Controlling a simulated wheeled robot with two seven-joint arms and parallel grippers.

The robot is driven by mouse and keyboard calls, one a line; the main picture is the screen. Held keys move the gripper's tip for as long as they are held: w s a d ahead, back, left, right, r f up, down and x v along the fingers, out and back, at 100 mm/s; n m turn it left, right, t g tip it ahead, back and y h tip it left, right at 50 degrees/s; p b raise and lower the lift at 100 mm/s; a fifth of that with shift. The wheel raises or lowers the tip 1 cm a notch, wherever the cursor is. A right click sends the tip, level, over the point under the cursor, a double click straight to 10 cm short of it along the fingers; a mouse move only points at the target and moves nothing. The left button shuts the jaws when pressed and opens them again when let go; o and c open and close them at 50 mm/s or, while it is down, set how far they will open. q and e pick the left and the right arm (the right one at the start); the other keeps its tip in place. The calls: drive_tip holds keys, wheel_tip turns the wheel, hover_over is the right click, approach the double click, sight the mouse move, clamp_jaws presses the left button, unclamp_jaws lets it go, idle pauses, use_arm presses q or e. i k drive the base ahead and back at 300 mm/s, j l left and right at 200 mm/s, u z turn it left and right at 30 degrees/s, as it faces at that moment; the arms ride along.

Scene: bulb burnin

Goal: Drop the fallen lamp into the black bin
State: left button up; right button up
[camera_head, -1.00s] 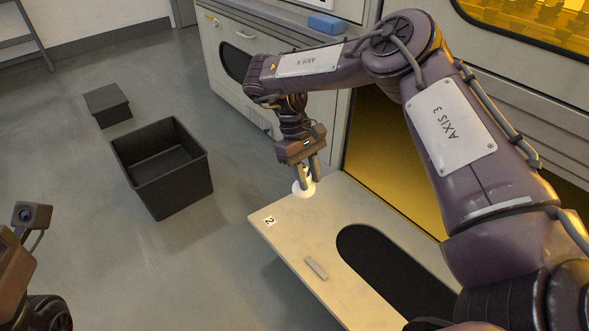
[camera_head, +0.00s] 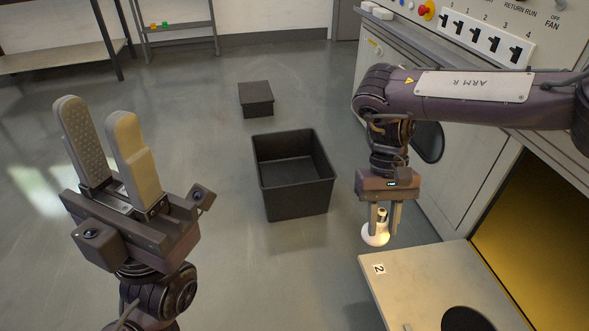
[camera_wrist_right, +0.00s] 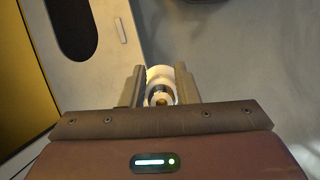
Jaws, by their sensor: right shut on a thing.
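The lamp (camera_head: 376,234) is a white bulb with a metal base. My right gripper (camera_head: 383,222) is shut on its base and holds it bulb-down, beside the far left corner of the pale board. In the right wrist view the lamp (camera_wrist_right: 160,76) sits between the two fingers of the right gripper (camera_wrist_right: 160,92). The black bin (camera_head: 292,211) is open-topped and stands on the floor left of the right gripper; its visible inside looks empty. My left gripper (camera_head: 112,150) is raised at the left, its two fingers apart with nothing between them.
A smaller dark box (camera_head: 256,99) stands on the floor behind the bin. The pale board (camera_head: 425,275) marked 2 is at the lower right, by a cabinet (camera_head: 465,165) with a switch panel. Floor between the bin and the right gripper is clear.

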sight(275, 179)
drive_tip(key=i+j+z, duration=0.15)
drive_tip(key=i+j, duration=0.65)
drive_tip(key=i+j+z, duration=0.15)
drive_tip(key=i+j, duration=0.7)
